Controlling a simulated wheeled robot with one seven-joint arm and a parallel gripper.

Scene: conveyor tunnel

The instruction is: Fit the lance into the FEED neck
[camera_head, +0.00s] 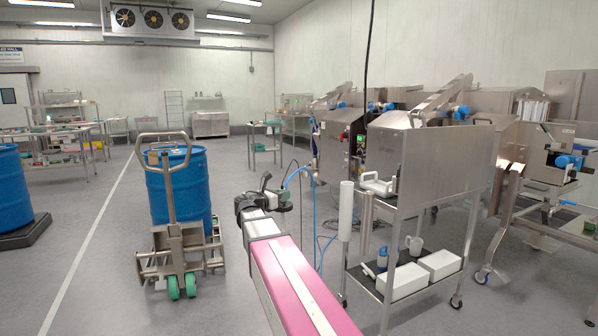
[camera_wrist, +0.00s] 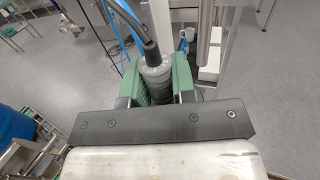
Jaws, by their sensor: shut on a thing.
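My gripper (camera_head: 262,200) is at the end of the pink arm, above the open floor right of the blue drum. In the wrist view its green-padded jaws (camera_wrist: 157,92) are shut on a grey, ribbed cylinder with a black collar and dark cable, seemingly the top of the lance (camera_wrist: 155,70). The lance's lower part is hidden behind the gripper. A blue drum (camera_head: 180,190) stands upright in a wheeled trolley, left of and apart from my gripper. I cannot make out a FEED neck or its label in either view.
A steel trolley (camera_head: 385,275) with white boxes and jugs stands close on the right, with steel machines behind it. Another blue drum (camera_head: 12,190) stands at far left. Blue hoses (camera_head: 320,235) hang near my gripper.

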